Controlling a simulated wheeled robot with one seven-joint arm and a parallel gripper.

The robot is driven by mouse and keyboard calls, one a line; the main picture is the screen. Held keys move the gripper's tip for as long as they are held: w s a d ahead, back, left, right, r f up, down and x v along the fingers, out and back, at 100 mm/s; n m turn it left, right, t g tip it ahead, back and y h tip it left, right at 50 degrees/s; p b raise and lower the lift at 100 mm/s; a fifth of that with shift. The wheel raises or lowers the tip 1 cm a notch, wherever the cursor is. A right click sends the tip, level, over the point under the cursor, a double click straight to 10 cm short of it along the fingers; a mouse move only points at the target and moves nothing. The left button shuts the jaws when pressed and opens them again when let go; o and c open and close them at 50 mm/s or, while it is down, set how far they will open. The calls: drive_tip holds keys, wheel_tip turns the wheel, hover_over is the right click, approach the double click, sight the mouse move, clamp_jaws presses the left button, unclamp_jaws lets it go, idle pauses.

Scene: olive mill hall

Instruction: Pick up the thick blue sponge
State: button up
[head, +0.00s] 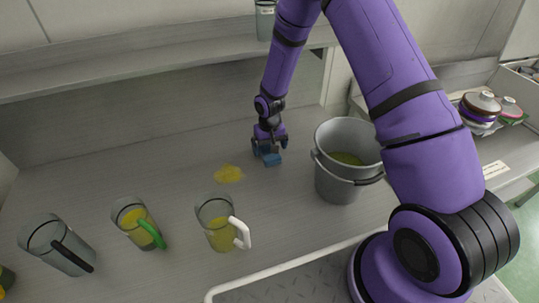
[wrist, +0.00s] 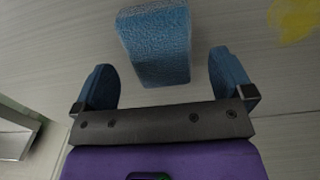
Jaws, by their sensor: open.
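The thick blue sponge (wrist: 157,45) lies on the grey counter in the wrist view, a textured block ahead of my fingers and between their lines. In the head view the sponge (head: 271,159) shows just below my gripper (head: 269,146), partly hidden by it. My gripper also shows in the wrist view (wrist: 165,85), with its two blue fingers spread apart. The near end of the sponge reaches about level with the fingertips in the picture, with a gap on each side. I cannot tell the exact height of the fingers above the counter.
A yellow spill (head: 228,174) lies left of the sponge. A grey bucket (head: 336,181) stands close on the right. Jugs with a white handle (head: 219,235), a green handle (head: 138,229) and a black handle (head: 62,250) stand at front left. A shelf (head: 150,66) runs above the counter.

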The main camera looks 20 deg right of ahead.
drive_tip(key=shift+f, duration=1.55)
drive_tip(key=c, duration=1.1)
wheel_tip(320, 180, up, 10)
drive_tip(key=shift+r, duration=0.1)
